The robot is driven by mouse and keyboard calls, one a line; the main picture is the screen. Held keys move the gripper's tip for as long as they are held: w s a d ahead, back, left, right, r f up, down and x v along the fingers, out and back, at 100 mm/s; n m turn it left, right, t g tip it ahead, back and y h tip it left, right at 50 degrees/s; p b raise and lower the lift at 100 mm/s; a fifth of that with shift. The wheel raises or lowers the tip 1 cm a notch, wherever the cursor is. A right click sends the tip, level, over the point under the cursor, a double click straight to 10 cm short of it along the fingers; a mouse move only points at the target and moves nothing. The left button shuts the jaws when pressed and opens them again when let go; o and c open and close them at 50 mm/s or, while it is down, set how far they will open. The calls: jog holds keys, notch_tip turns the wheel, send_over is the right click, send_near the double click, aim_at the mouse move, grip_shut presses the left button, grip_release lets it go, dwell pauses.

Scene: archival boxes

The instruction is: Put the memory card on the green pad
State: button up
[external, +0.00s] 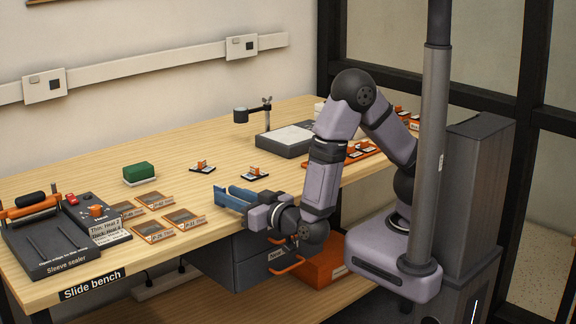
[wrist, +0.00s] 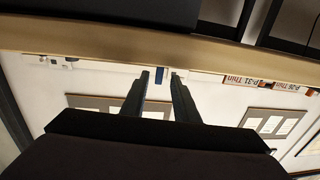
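A green block-like pad (external: 139,171) sits on a small white base on the bench, left of the middle. My gripper (external: 232,198) has blue fingers held level above the front edge of the bench, pointing left in the external view. It is right of the pad and nearer the front. In the wrist view the fingertips (wrist: 160,76) are apart. I cannot pick out a memory card for sure in the external view.
Several orange-framed slides (external: 183,219) lie left of my gripper. A sleeve sealer (external: 60,243) stands at the far left. Two small dark mats (external: 203,168) with orange items lie behind my gripper. A grey device (external: 287,139) stands at the back, beside an orange rack (external: 350,154).

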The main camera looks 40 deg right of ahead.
aim_at(225, 192)
jog(key=shift+s+d, duration=0.1)
jog(key=shift+s, duration=1.05)
jog(key=shift+o, duration=0.5)
jog(key=shift+s+r+p, duration=0.2)
jog(key=shift+p, duration=0.35)
jog(key=shift+f, duration=0.15)
jog(key=shift+w, duration=0.1)
jog(key=shift+w+a+p, duration=0.2)
jog(key=shift+w+p, duration=0.1)
jog(key=shift+w, duration=3.3)
jog(key=shift+c, duration=0.7)
